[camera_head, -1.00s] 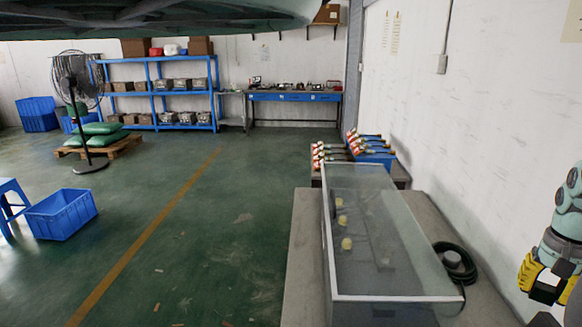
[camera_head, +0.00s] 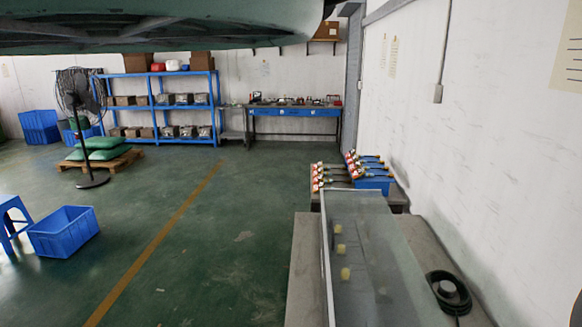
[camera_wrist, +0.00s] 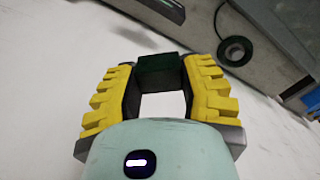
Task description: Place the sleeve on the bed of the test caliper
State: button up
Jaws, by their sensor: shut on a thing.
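My gripper (camera_wrist: 161,74) shows in the wrist view with two yellow ribbed fingers. It is shut on a small dark green piece, which I take to be the sleeve (camera_wrist: 160,63), held between the fingertips. Its far side is hidden. The gripper is out of the head view. I cannot make out the test caliper; small items too far off to identify stand on the blue workbench (camera_head: 296,112) at the back wall.
A glass-topped case (camera_head: 375,270) with yellow knobs stands close by on a grey bench, beside a black cable coil (camera_head: 448,291). The white wall (camera_head: 480,130) is close on the right. A blue crate (camera_head: 64,232) lies at left. The green floor (camera_head: 190,260) between is open.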

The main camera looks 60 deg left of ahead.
notch_tip(320, 180, up, 26)
jog(key=p, duration=2.4)
jog(key=shift+a+r, duration=0.1)
